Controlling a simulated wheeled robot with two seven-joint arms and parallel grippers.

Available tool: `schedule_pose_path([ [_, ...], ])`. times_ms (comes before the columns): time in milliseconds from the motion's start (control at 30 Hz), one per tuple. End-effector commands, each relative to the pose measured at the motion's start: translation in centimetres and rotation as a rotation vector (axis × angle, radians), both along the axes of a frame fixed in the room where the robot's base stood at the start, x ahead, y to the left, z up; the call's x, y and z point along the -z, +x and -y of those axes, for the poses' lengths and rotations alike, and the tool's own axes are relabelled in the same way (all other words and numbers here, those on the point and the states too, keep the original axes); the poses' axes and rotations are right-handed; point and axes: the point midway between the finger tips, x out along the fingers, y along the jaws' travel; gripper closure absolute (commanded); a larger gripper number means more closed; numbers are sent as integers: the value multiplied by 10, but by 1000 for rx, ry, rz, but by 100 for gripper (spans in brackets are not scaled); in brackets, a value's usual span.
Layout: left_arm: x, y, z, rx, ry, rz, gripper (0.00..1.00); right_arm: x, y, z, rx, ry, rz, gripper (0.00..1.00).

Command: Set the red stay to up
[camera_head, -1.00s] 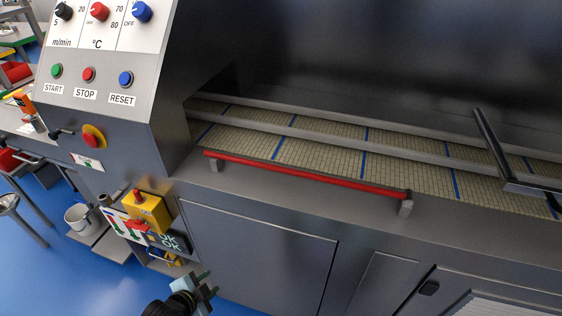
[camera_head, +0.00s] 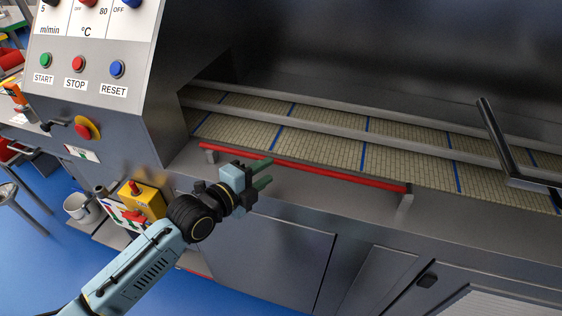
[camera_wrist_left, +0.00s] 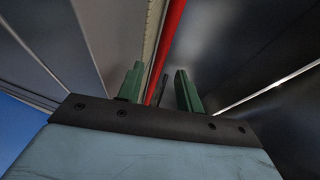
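The red stay (camera_head: 330,173) is a long thin red bar. It lies low along the front ledge of the machine, between two small grey brackets. My left gripper (camera_head: 266,173) is in front of the bar's left part, its green fingers apart and pointing right. In the left wrist view the red stay (camera_wrist_left: 170,45) runs away upward beyond the open fingers (camera_wrist_left: 159,88). A small dark upright piece shows between the fingers. Nothing is clearly held, and I cannot tell whether a finger touches the bar. My right gripper is not in view.
A tiled conveyor belt (camera_head: 330,146) with grey rails lies behind the stay. A dark bent bar (camera_head: 497,138) stands at the right. The control panel (camera_head: 88,60) and a yellow box (camera_head: 144,197) are at the left. The ledge right of my gripper is clear.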

Motion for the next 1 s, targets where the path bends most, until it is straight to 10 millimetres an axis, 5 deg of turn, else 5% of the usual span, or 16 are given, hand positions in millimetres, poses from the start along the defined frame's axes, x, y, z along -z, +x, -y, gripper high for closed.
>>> schedule_pose_path([
  [300,9,39,33,-1,-1,0,64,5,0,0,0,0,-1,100],
  [800,12,48,42,-1,0,0,64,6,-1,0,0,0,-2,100],
  [1000,12,48,42,-1,-1,-1,90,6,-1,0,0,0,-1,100],
])
